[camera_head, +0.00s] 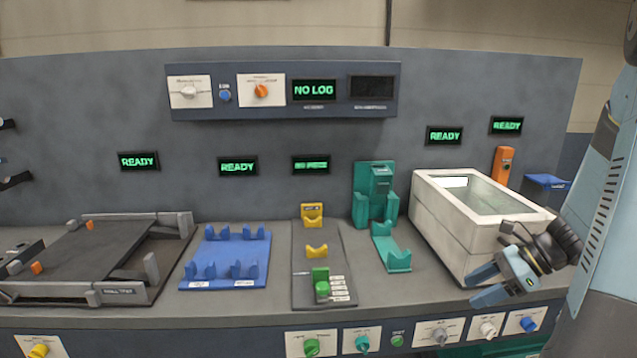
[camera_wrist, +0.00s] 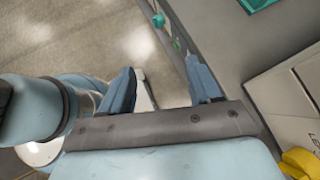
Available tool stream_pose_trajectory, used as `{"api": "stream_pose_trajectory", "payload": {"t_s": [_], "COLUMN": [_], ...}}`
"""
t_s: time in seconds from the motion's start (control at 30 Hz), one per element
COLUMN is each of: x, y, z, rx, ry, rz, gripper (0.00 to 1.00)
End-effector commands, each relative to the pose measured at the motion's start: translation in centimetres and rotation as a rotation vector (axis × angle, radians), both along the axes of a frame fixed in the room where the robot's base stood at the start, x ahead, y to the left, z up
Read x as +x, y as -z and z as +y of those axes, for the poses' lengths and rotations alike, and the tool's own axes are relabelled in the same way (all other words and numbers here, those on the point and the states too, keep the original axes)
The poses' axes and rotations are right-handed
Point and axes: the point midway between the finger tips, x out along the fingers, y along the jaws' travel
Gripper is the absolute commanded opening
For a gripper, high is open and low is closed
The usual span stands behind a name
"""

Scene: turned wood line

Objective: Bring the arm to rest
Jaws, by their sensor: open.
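My gripper (camera_head: 481,287) is at the right in the head view, low in front of the white box with an open top (camera_head: 440,222). Its two blue fingers stand apart with nothing between them. In the wrist view the two fingers of my gripper (camera_wrist: 163,90) are also spread, with the floor and the bench's front edge showing beyond them. My arm comes in from the right edge of the head view. Part of the box's front corner is behind the gripper.
The grey bench holds a dark belt unit (camera_head: 80,255), a blue rack (camera_head: 228,262), a grey plate with yellow rests (camera_head: 335,247) and a green stand (camera_head: 374,192). Knobs line the front panel (camera_head: 376,339). A display reads NO LOG (camera_head: 314,90). Bare floor (camera_wrist: 60,35) lies before the bench.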

Motion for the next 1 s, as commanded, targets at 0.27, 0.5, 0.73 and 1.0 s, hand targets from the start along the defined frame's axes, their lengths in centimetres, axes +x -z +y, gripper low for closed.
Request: {"api": "stream_pose_trajectory", "payload": {"t_s": [0.27, 0.5, 0.73, 1.0], "x": [-1.9, -3.9, -5.9, -8.5], "y": [-3.9, -7.2, -10.3, -14.1], "z": [4.1, 6.8, 8.6, 10.1], "rx": [-0.271, -0.489, -0.695, -0.935], "ry": [-0.366, -0.675, -0.961, -1.276], "rz": [-0.177, -0.341, -0.508, -0.713], "gripper": [0.63, 0.63, 0.63, 0.63]}}
